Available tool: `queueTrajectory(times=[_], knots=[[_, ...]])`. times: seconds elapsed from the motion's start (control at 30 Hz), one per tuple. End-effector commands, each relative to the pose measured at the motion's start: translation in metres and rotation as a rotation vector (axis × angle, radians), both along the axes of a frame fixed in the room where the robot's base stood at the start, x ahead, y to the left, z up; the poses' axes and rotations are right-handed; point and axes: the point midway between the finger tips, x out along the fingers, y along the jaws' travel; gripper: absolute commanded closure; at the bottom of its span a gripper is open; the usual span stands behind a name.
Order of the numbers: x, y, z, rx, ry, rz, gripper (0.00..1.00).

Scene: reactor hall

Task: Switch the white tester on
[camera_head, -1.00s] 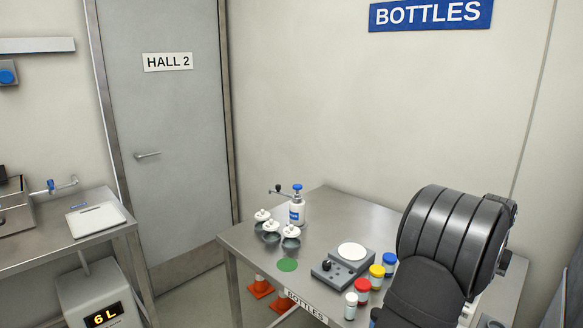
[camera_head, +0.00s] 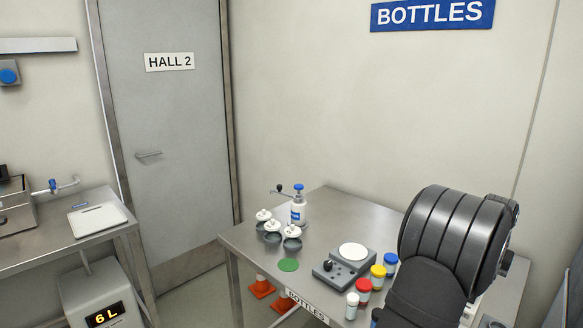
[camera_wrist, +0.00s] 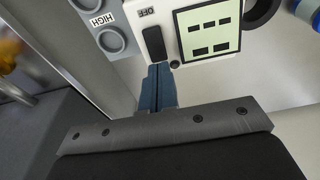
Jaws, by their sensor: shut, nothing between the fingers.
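The white tester (camera_wrist: 166,14) shows at the top of the wrist view. It has a pale green screen (camera_wrist: 212,30) with dark blocks on it. Left of the screen is a black switch (camera_wrist: 154,44) with an OFF label beside its upper end. Two round grey parts and a HIGH label are further left. My gripper (camera_wrist: 158,68) is shut and empty, its blue fingertips at the lower end of the switch; I cannot tell whether they touch it. In the head view my arm hides the gripper, and I cannot make out the tester there.
The steel table (camera_head: 325,205) carries a scale-like device (camera_head: 345,266), several small jars with coloured lids (camera_head: 377,278), white-topped cups (camera_head: 272,232), a blue-topped bottle (camera_head: 298,208) and a green disc (camera_head: 288,265). A blue object (camera_wrist: 305,12) is at the wrist view's upper right.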

Motion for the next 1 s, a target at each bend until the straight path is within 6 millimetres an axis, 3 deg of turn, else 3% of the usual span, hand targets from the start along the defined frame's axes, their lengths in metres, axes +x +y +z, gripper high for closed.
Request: queueTrajectory(times=[1.0], knots=[[-0.0001, 0.0001, -0.0065, 0.001, 0.001, 0.0, 1.0]])
